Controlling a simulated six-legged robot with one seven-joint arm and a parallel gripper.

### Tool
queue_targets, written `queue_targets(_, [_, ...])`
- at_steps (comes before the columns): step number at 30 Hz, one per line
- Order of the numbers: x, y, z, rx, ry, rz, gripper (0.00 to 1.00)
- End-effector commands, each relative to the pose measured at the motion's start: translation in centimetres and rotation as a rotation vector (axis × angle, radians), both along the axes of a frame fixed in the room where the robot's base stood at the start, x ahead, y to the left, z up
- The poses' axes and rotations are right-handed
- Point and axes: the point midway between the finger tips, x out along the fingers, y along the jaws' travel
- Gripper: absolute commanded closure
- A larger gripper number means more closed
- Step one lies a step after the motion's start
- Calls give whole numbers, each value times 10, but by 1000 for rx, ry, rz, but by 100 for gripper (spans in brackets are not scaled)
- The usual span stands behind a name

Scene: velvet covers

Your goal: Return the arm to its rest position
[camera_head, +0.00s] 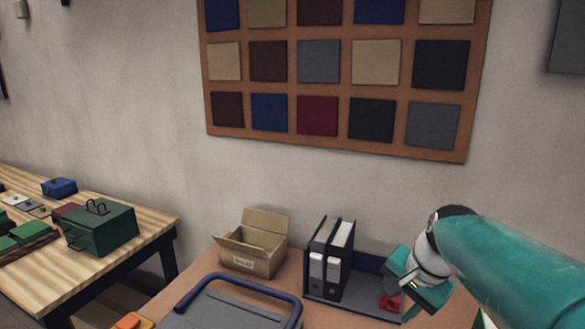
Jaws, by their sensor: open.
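My teal arm (520,265) reaches in from the right edge over the brown desk. My gripper (402,296) is at its end, low at the right, just right of the binders and in front of the wall. Its jaws are open, though the fingers show small and partly blend with what is behind them. A small red thing (390,303) shows by the fingertips. I cannot tell whether they touch it.
Two dark binders (330,266) stand in a grey-blue tray (350,303). An open cardboard box (253,257) and a grey, blue-handled thing (222,310) are left of it. A wooden table (62,272) holds a green box (100,230). A swatch board (335,137) hangs above.

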Motion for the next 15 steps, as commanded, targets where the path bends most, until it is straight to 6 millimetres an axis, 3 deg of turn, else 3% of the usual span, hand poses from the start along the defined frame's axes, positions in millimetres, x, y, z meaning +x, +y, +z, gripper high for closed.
queue_targets(1, [-18, 9, 4, -47, -28, 69, 53])
queue_targets(9, [-98, 34, 1, -298, -155, 433, 53])
queue_targets(15, [-137, 41, -11, -439, -223, 635, 53])
